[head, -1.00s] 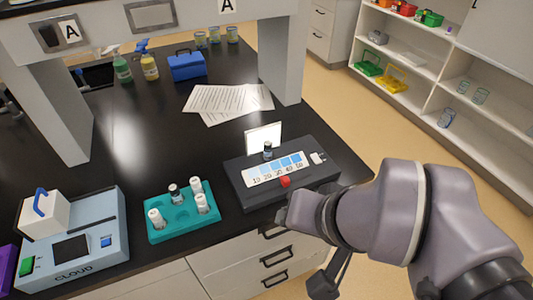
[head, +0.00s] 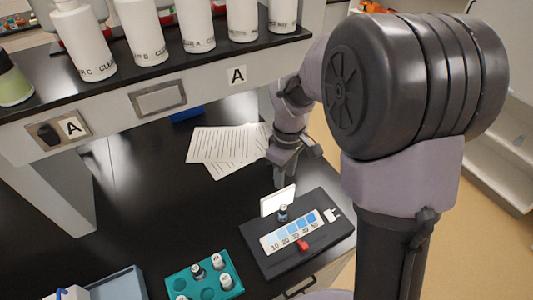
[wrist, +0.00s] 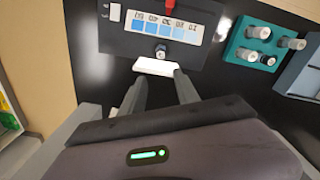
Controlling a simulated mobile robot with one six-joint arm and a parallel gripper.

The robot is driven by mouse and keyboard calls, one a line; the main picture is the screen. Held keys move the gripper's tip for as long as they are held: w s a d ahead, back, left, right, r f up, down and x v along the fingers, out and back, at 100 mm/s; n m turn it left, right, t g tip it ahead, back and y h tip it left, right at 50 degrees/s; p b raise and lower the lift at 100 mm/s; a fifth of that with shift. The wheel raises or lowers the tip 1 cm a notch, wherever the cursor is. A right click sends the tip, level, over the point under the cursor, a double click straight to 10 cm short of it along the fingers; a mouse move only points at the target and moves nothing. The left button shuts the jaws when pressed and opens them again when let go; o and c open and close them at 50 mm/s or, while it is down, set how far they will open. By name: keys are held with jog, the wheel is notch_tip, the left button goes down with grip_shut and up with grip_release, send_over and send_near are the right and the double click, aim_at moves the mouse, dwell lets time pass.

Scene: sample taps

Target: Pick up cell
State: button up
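A small dark-capped glass cell (head: 283,212) stands upright on the dark comparator block (head: 262,255), just in front of its upright white panel (head: 278,200). It also shows in the wrist view (wrist: 161,51). A similar dark-capped vial (head: 198,272) stands in the teal rack (head: 233,292); I cannot tell which one the task means. My gripper (head: 293,168) hangs above the bench behind the white panel. In the wrist view its two fingers (wrist: 157,90) are apart with nothing between them, and the panel's edge lies just beyond their tips.
Blue colour patches marked with numbers (head: 291,232) and a red knob (head: 303,245) are on the block. White-capped vials (head: 217,261) fill other rack holes. Papers (head: 225,145) lie behind. A shelf with several white bottles (head: 137,30) overhangs the bench.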

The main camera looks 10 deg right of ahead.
aim_at(283, 207)
jog(key=f+b, duration=0.1)
jog(key=f, duration=0.4)
jog(key=f+b, duration=0.2)
jog(key=f, duration=0.4)
jog(key=f+b, duration=0.1)
jog(key=f, duration=0.5)
jog(key=shift+s+d+f, duration=0.1)
jog(key=shift+s, duration=0.25)
grip_shut()
